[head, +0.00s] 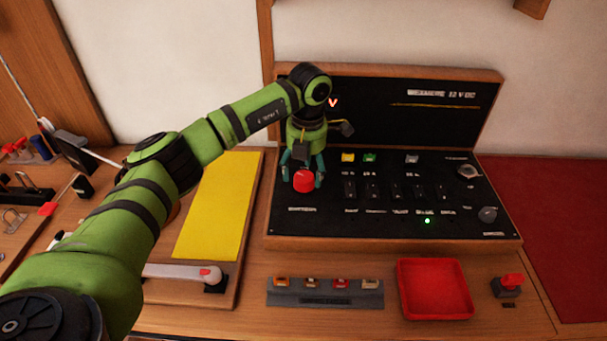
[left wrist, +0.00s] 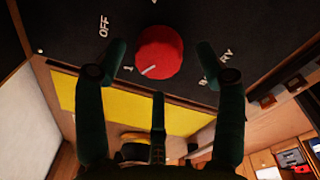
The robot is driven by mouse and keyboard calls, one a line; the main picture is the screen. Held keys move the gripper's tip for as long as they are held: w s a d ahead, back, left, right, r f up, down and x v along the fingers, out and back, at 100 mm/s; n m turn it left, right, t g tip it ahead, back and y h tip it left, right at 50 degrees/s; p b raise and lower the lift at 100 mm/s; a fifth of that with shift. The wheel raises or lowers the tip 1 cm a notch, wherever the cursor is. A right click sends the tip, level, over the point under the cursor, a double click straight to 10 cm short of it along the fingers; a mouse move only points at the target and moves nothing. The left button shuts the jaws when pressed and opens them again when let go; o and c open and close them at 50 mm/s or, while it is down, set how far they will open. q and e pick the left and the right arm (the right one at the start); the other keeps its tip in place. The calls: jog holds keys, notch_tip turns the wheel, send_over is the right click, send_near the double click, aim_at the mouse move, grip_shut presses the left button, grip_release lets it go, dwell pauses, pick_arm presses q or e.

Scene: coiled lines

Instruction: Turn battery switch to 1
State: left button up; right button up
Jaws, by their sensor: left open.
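The battery switch is a red round knob (head: 303,181) at the left of the black panel (head: 385,225). In the left wrist view the red knob (left wrist: 160,50) has a white pointer line at its lower left, beside the mark "1". The word "OFF" is further up and left. My left gripper (head: 303,172) is over the knob, pointing down. Its fingers are open, one on each side of the knob, with gaps visible in the left wrist view (left wrist: 161,52). A third finger shows below the knob. My right gripper is not in view.
Several small black switches and a green light (head: 427,221) are right of the knob. A yellow sheet (head: 217,205) lies left of the panel. A red tray (head: 434,290), a grey strip (head: 325,293) and a red-topped switch (head: 511,284) are in front.

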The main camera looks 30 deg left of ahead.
aim_at(305, 179)
pick_arm(q)
notch_tip(305, 179, up, 10)
jog(key=shift+s+d+r, duration=0.15)
jog(key=shift+d, duration=0.15)
dwell(0.3)
